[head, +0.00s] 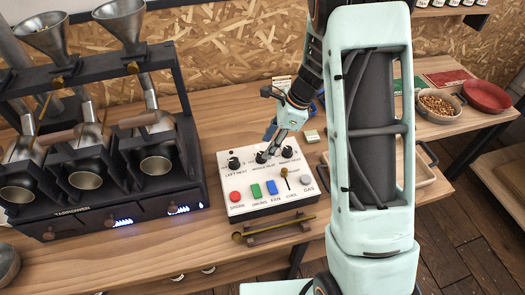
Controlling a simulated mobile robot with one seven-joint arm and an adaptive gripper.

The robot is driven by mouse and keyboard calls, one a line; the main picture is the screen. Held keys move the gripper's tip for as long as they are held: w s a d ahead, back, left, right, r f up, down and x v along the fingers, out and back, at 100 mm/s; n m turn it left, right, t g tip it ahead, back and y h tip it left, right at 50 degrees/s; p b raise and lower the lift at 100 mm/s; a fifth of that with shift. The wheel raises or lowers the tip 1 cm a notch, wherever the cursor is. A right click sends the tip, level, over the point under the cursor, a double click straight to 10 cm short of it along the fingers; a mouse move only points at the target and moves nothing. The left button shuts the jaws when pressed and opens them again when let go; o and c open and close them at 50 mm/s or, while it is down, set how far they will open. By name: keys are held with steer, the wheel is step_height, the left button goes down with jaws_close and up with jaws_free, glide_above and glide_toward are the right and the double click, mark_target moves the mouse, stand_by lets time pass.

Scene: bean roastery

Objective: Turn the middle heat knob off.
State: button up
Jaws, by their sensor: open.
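A white control panel (222,183) lies on the wooden table in the head view. Three black knobs stand in a row along its back part. The middle heat knob (262,157) is partly covered by my gripper (267,148), which points down at it from above and behind. My gripper is open, with its fingertips at or very near this knob; I cannot tell whether they touch it. The knob's pointer direction is too small to read. The left heat knob (233,163) and the right heat knob (288,152) stand clear on either side.
A brass-coloured scoop (275,229) lies in front. A black roaster (165,195) stands left. Bowls (487,96) are at right, beyond my arm.

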mark_target(261, 154)
steer(key=shift+x, duration=2.3)
jaws_close()
steer(key=shift+n, duration=0.3)
steer(key=n, duration=0.2)
steer(key=n+g, duration=0.1)
steer(key=n, duration=0.1)
steer(key=n+g, duration=0.1)
steer(key=n, duration=0.1)
steer(key=shift+w+h+b, duration=0.25)
steer(key=shift+h+b, duration=0.15)
steer(key=n+g, duration=0.1)
steer(key=n, duration=0.1)
steer(key=n+h+b, duration=0.1)
steer(key=n, duration=0.2)
steer(key=shift+a+g, duration=0.15)
steer(key=shift+g, duration=0.25)
steer(key=shift+n, duration=0.3)
